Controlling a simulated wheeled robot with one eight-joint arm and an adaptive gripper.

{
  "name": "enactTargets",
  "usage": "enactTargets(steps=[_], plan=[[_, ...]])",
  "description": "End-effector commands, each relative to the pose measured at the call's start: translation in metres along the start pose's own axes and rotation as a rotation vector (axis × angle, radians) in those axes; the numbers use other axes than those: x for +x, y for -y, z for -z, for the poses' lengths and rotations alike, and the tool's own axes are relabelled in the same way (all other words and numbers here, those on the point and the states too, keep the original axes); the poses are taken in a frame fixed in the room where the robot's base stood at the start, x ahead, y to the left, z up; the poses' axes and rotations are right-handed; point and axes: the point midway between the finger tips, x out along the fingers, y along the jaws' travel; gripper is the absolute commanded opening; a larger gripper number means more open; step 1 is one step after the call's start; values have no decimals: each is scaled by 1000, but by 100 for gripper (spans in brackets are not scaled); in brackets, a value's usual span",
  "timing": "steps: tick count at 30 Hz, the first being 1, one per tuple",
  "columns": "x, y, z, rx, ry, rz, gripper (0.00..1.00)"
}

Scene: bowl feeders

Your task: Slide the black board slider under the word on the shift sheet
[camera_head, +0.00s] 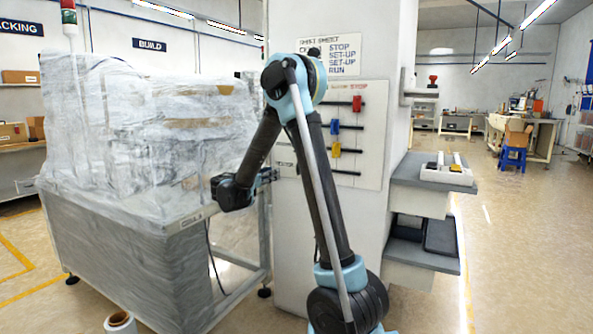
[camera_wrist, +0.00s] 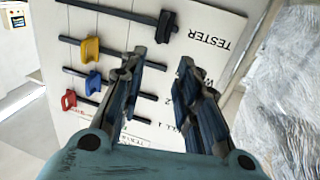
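The white slider board (camera_head: 372,124) is on the grey cabinet, with red (camera_head: 357,103), blue (camera_head: 334,127) and yellow (camera_head: 336,149) sliders on dark rails. The black slider is hidden by my arm there. In the wrist view, where the board is turned over, the black slider (camera_wrist: 166,27) sits on its rail at the end near the word TESTER. The shift sheet (camera_head: 343,68) above the board reads STOP, SET-UP, SET-UP, RUN; its left part is partly covered by my arm. My gripper (camera_wrist: 162,66) is open and empty, pointing at the board, apart from the black slider.
A plastic-wrapped machine (camera_head: 150,120) stands on a bench at the left, close to my gripper. Grey shelves (camera_head: 432,187) project from the cabinet's right side, with a white tray (camera_head: 446,174) on the upper one.

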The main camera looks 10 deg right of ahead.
Motion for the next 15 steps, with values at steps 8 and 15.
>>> enactTargets(steps=[8,15], plan=[[47,-1,0,-1,1,-4,30],[90,-2,0,-1,1,-5,30]])
